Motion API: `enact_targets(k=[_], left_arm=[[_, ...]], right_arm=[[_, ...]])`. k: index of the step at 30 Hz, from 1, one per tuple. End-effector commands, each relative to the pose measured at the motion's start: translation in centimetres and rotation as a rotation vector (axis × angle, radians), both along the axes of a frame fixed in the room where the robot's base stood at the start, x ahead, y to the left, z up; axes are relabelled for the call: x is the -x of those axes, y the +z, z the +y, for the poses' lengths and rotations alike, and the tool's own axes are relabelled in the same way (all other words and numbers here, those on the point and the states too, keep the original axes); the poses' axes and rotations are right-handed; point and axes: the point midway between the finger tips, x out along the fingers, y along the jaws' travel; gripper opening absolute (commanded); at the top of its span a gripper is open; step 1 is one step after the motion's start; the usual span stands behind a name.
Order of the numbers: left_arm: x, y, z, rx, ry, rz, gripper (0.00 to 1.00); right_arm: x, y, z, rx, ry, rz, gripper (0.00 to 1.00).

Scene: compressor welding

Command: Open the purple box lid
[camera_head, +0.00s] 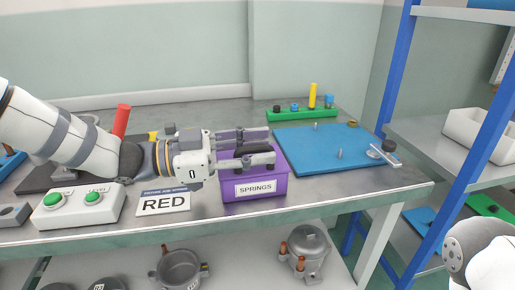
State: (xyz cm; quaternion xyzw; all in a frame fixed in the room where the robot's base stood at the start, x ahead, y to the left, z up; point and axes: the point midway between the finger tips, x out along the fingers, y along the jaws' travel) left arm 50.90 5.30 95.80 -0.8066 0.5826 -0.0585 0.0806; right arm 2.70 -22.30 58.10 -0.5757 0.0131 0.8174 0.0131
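The purple box (232,193) with a white SPRINGS label stands near the front edge of the workbench, right of centre. My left gripper (271,146) reaches in from the left, its fingers level over the box top and pointing right. The two fingers are clearly apart, one toward the back and one toward the front. Something dark shows between and under them; I cannot tell whether it is part of the lid or the contents. The gripper hides much of the box top, so the lid's state is unclear. My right gripper is out of view.
A blue board (320,150) with pegs lies right of the box, and a green block (300,114) with a yellow cylinder stands behind. A white two-button panel (79,207) and a RED sign (163,204) are at the left front. Shelving (440,148) stands at the right.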

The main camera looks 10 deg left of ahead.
Motion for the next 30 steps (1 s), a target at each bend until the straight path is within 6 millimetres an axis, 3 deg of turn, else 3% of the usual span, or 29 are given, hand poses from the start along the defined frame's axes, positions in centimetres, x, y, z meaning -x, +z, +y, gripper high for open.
enact_targets(k=[8,12,13,23,30], left_arm=[[-0.1,0.0,-0.3,0.0,0.0,0.001,0.33],[-0.1,0.0,-0.3,0.0,0.0,0.002,0.01],[-0.1,0.0,-0.3,0.0,0.0,0.002,0.0],[-0.2,0.2,-0.2,0.004,0.001,0.017,0.0],[-0.8,1.4,0.1,0.037,0.003,0.122,0.0]], right_arm=[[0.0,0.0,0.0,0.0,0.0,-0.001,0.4],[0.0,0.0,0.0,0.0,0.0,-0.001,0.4],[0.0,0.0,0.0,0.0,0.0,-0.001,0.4],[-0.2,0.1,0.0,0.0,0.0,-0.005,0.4],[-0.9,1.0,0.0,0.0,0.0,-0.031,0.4]])
